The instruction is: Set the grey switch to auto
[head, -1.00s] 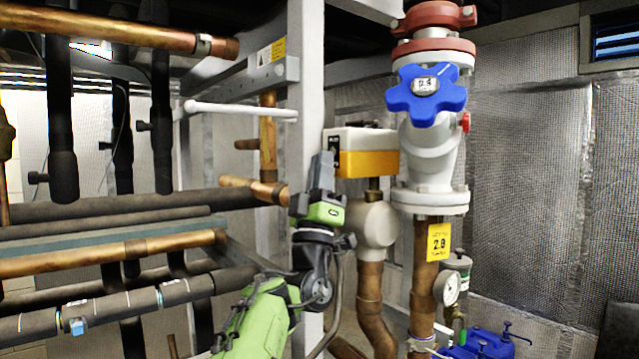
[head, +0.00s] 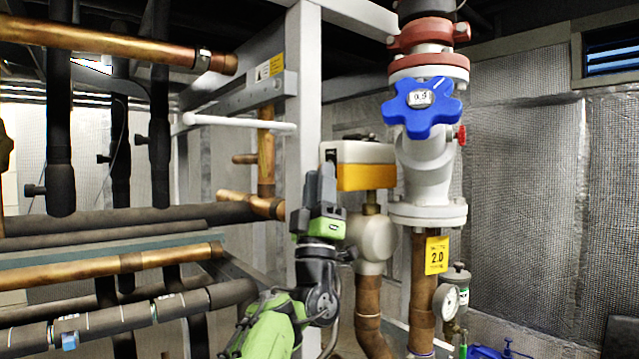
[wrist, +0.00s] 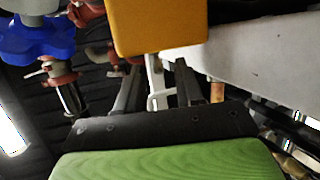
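A box with a white upper part and a yellow lower part (head: 366,178) sits left of the white valve in the head view. A small dark knob (head: 359,136) lies on its top; I cannot tell whether this is the grey switch. My gripper (head: 320,174) points up, in front of the box's left edge in the head view. In the wrist view the yellow part (wrist: 160,25) fills the upper middle, just beyond my gripper (wrist: 157,78). Its two dark fingers are apart. A pale bracket-like piece (wrist: 155,92) shows between them, and I cannot tell its distance. Nothing appears gripped.
A blue handwheel (head: 423,106) on the white valve stands right of the box. A grey upright post (head: 304,90) stands close behind my gripper. Copper and black pipes (head: 120,262) fill the left side. A pressure gauge (head: 446,302) hangs at lower right.

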